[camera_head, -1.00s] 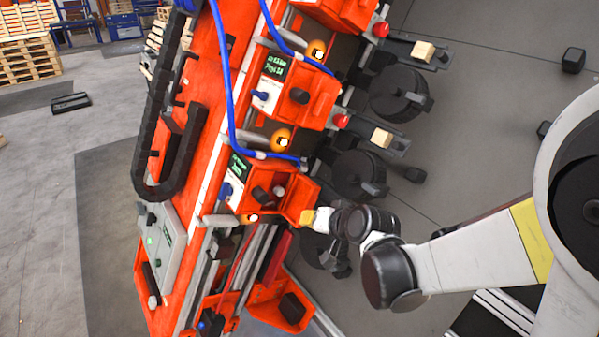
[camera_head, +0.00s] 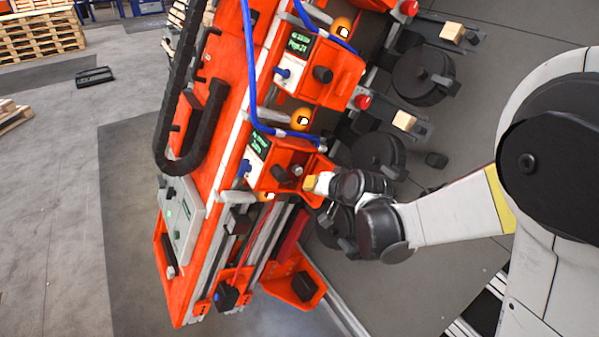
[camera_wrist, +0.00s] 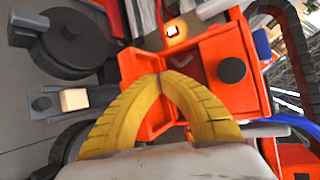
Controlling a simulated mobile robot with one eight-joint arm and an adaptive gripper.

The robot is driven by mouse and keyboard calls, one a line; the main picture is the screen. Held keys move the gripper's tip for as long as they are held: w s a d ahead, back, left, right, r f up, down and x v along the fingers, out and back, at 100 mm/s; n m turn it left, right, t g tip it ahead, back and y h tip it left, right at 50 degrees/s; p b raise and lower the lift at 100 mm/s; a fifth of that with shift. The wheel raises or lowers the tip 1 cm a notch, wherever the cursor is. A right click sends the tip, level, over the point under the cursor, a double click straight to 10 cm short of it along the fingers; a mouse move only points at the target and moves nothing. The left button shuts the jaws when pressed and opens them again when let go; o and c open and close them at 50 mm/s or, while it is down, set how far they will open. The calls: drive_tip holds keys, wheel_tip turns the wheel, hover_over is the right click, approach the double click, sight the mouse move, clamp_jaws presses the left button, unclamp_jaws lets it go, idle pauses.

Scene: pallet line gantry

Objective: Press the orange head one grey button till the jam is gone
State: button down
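The nearest orange head (camera_head: 262,178) on the gantry carries a small screen, a blue knob and a black knob (camera_head: 279,174). A small grey round part (camera_head: 297,170), perhaps the grey button, shows by its open orange box. My gripper (camera_head: 311,183) is at the mouth of this box. In the wrist view, the yellow fingers of my gripper (camera_wrist: 160,75) meet at their tips with nothing seen between them. The tips overlap the orange box (camera_wrist: 215,50), left of the black knob (camera_wrist: 232,70). I cannot tell whether they touch anything; the grey button is not clear there.
Two more orange heads (camera_head: 335,75) stand farther up the gantry, with round lamps (camera_head: 301,119). Black reels (camera_head: 378,155) and arms with pale blocks (camera_head: 404,121) lie to the right. A blue hose (camera_head: 249,70) runs along the heads. Grey floor (camera_head: 60,200) is open at left.

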sight(299, 178)
drive_tip(key=shift+w+a, duration=0.75)
drive_tip(key=shift+w, duration=0.35)
drive_tip(key=shift+w, duration=0.1)
idle(0.6)
drive_tip(key=shift+w+a, duration=0.2)
drive_tip(key=shift+w, duration=0.05)
drive_tip(key=shift+w+a, duration=0.3)
drive_tip(key=shift+w, duration=0.15)
idle(0.8)
idle(0.4)
drive_tip(key=shift+s+d+b, duration=0.3)
drive_tip(key=shift+s+d, duration=0.25)
drive_tip(key=shift+s, duration=0.25)
drive_tip(key=shift+s, duration=0.1)
drive_tip(key=shift+s+d, duration=0.7)
drive_tip(key=shift+s, duration=0.3)
drive_tip(key=shift+s+d, duration=0.65)
drive_tip(key=shift+s, duration=0.3)
